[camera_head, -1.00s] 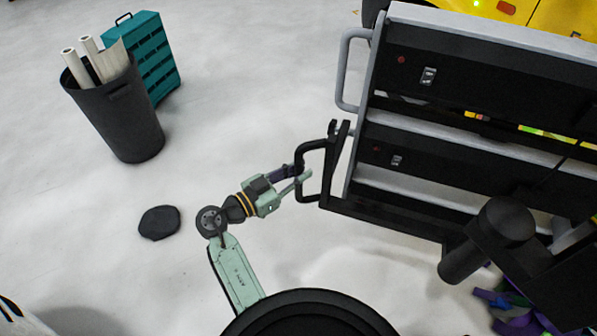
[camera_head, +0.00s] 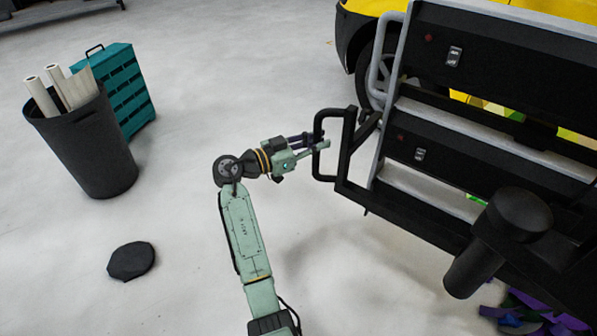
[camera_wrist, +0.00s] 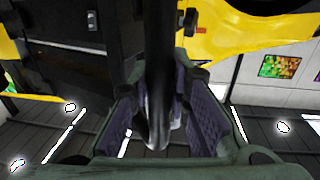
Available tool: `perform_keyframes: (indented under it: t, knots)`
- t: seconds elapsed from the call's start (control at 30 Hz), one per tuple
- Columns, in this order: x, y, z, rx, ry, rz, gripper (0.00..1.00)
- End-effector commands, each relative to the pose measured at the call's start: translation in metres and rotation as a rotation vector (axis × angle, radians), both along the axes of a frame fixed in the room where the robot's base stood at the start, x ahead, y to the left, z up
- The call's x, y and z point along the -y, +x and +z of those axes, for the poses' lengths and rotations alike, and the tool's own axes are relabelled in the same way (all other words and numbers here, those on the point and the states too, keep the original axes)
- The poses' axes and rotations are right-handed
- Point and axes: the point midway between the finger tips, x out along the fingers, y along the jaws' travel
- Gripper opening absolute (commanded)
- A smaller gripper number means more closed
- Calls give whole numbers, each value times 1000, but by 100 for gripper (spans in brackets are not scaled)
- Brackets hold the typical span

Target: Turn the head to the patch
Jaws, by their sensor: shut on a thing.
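My gripper (camera_head: 318,145) is at the black loop handle (camera_head: 322,177) on the left side of a dark cart (camera_head: 450,135). In the wrist view the handle bar (camera_wrist: 158,95) runs between my two purple-lined finger pads, and my gripper (camera_wrist: 162,135) is shut on it. No separate patch can be made out for certain. Some yellow-green and multicoloured pieces (camera_head: 492,107) show through the cart's gap, mostly hidden by its panels.
A yellow car (camera_head: 365,30) stands behind the cart. A black bin (camera_head: 90,145) with white rolls and a teal case (camera_head: 122,85) stand at the left. A flat black disc (camera_head: 131,261) lies on the floor. Purple scraps (camera_head: 525,308) lie lower right.

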Motion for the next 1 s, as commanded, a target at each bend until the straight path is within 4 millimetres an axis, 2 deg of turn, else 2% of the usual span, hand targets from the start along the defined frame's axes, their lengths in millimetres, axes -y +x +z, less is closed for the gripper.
perform_keyframes:
  t: [0.03,0.1,0.2,0.53,0.57,0.87,1.0]
  knots:
    - [10,10,-6,2,1,-2,0]
    - [18,19,-4,1,0,1,0]
    - [26,27,-2,0,1,2,0]
    - [28,29,0,-1,0,5,0]
    - [27,29,0,-1,0,5,17]
    - [28,29,0,0,0,3,37]
    - [28,29,0,0,0,3,38]
